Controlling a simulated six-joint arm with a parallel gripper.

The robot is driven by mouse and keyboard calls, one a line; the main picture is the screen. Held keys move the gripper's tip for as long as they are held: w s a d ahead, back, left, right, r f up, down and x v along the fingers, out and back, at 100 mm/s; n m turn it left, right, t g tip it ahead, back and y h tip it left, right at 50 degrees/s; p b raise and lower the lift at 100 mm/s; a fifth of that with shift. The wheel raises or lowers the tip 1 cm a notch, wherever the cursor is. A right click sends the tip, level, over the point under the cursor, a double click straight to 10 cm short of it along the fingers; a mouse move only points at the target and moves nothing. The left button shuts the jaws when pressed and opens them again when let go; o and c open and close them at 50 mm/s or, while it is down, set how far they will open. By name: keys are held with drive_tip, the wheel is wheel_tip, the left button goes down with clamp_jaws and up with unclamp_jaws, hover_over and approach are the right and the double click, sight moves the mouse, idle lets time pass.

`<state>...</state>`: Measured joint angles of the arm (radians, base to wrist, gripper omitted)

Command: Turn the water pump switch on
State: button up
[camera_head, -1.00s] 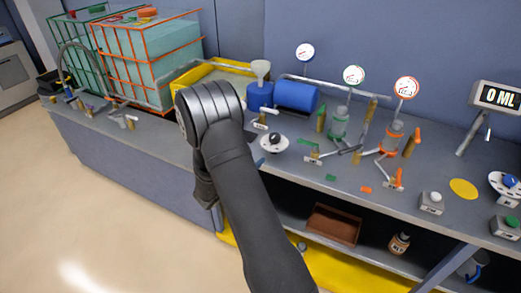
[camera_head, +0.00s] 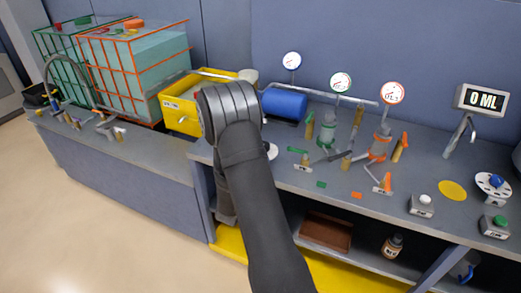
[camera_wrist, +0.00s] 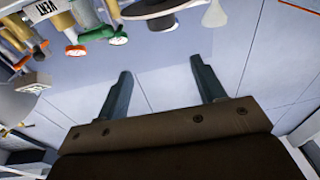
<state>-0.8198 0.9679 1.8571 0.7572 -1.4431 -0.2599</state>
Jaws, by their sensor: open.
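I cannot tell which control is the water pump switch, as the labels are too small to read. A round white dial with a blue knob (camera_head: 494,182) stands at the far right of the bench. Beside it are a box with a white button (camera_head: 422,203) and a box with a green button (camera_head: 498,226). Another pale round dial (camera_head: 271,151) is mostly hidden behind my arm. My gripper is hidden by my arm in the head view. In the wrist view my gripper (camera_wrist: 160,66) is open and empty, with its two fingers well apart.
Gauges (camera_head: 341,82), valves and pipes crowd the bench's middle, with a blue tank (camera_head: 284,104) behind. A display (camera_head: 482,98) reads 0 ML. A yellow tray (camera_head: 180,110) and caged tanks (camera_head: 140,60) stand left. A yellow disc (camera_head: 453,190) lies near the right.

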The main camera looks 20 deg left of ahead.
drive_tip(key=s+d+f+n+g+y, duration=0.2)
drive_tip(key=d+n+g+y, duration=0.2)
drive_tip(key=d+n+y, duration=0.35)
drive_tip(key=shift+m+y, duration=0.75)
drive_tip(key=shift+m, duration=0.1)
drive_tip(key=x, duration=1.6)
drive_tip(key=shift+w+f, duration=0.1)
drive_tip(key=shift+w, duration=0.3)
drive_tip(key=c, duration=1)
